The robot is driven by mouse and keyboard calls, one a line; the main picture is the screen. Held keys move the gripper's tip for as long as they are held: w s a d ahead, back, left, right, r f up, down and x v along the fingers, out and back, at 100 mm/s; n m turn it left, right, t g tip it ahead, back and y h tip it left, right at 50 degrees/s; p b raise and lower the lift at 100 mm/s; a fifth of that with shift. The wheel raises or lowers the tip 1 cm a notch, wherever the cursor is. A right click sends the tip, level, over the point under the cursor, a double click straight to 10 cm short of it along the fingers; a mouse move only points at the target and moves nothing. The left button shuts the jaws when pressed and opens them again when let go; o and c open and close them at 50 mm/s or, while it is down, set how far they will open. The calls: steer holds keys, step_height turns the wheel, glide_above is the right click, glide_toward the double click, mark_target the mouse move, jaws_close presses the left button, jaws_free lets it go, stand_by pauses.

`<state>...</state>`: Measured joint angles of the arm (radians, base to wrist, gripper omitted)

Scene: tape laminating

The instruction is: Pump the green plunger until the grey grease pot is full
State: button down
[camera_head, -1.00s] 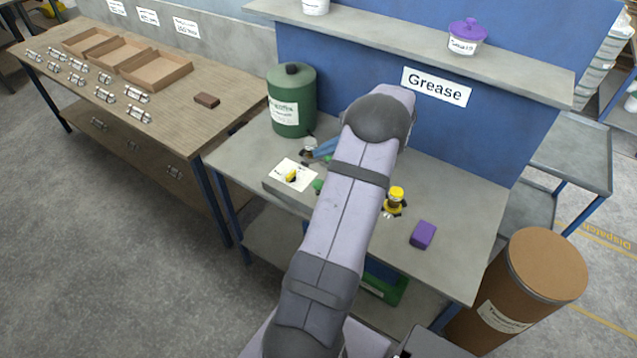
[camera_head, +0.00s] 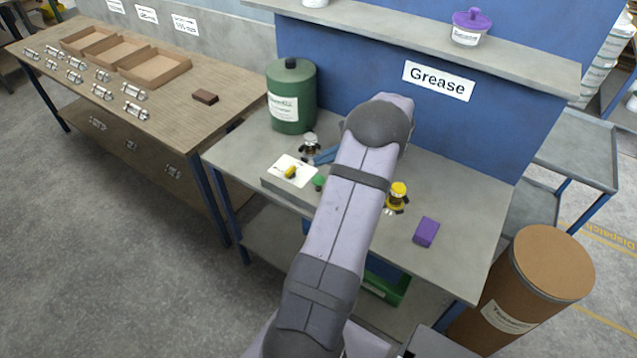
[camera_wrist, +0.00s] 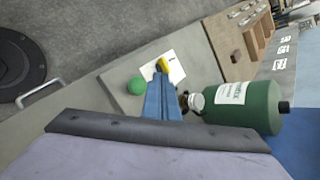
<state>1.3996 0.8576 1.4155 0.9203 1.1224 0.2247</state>
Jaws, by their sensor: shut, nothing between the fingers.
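The green plunger knob (camera_head: 319,182) shows beside my arm, near the front of the grey bench. In the wrist view, the round green knob (camera_wrist: 137,87) is just left of my fingers. A small grey-silver pot (camera_head: 309,146), which looks like the grease pot, stands in front of the green drum. It shows right of my fingers in the wrist view (camera_wrist: 194,101). Its fill level cannot be made out. My gripper (camera_wrist: 158,78) has its blue fingers together, empty, between knob and pot in the picture. My arm hides the plunger's surroundings in the head view.
A green drum (camera_head: 291,97) stands behind the pot. A yellow-topped fitting (camera_head: 398,196) and purple block (camera_head: 427,232) are right of my arm. The bench's right side is mostly clear.

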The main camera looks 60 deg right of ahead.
mark_target(319, 179)
steer(key=shift+f+b, duration=1)
steer(key=shift+f, duration=0.9)
steer(key=shift+f, duration=0.15)
stand_by(0.5)
steer(key=shift+f+b, duration=0.3)
steer(key=shift+b, duration=0.05)
steer(key=shift+f+b, duration=0.95)
steer(key=shift+f, duration=0.4)
stand_by(1.4)
steer(key=shift+r, duration=0.1)
stand_by(0.3)
steer(key=shift+r+p, duration=1.15)
steer(key=shift+r, duration=0.55)
steer(key=shift+r+p, duration=1.7)
steer(key=shift+r, duration=0.8)
